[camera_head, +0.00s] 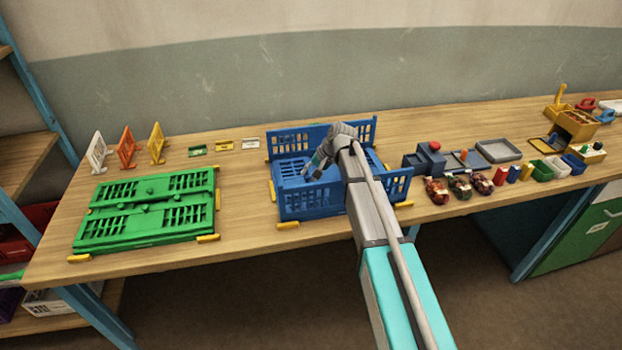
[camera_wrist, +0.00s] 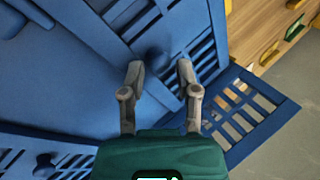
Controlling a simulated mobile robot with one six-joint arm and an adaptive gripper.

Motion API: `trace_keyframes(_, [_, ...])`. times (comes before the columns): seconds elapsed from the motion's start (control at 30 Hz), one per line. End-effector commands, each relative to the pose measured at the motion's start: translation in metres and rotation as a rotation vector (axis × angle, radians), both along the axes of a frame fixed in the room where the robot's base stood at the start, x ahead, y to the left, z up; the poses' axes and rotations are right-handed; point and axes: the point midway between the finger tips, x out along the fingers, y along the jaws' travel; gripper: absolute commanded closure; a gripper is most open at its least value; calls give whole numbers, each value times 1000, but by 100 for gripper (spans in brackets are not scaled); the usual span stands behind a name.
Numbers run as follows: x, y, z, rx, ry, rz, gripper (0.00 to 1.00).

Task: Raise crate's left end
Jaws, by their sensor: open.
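The blue crate (camera_head: 308,205) stands on the bench, partly behind my arm. Its back wall (camera_head: 290,141) is upright, and a slotted panel (camera_head: 398,186) shows at its right side. A flat panel lies inside it; I cannot tell which end that panel belongs to. My gripper (camera_head: 313,172) is low over the crate's inside, toward its left half. A slotted blue panel (camera_wrist: 205,45) lies under the knob. Contact cannot be made out.
A folded green crate (camera_head: 145,212) lies to the left, with yellow corner blocks around it. Small upright frames (camera_head: 127,147) stand behind it. Jars, bins and trays (camera_head: 497,150) crowd the bench to the right. Bare wood (camera_head: 236,195) separates the two crates.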

Motion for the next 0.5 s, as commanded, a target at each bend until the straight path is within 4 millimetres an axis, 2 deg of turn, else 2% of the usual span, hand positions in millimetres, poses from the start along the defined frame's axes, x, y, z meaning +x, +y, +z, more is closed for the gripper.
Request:
trace_keyframes(0.43, [1,2,-4,0,0,-1,58])
trace_keyframes(0.47, [1,2,-4,0,0,-1,60])
trace_keyframes(0.5, [1,1,-4,0,0,-1,68])
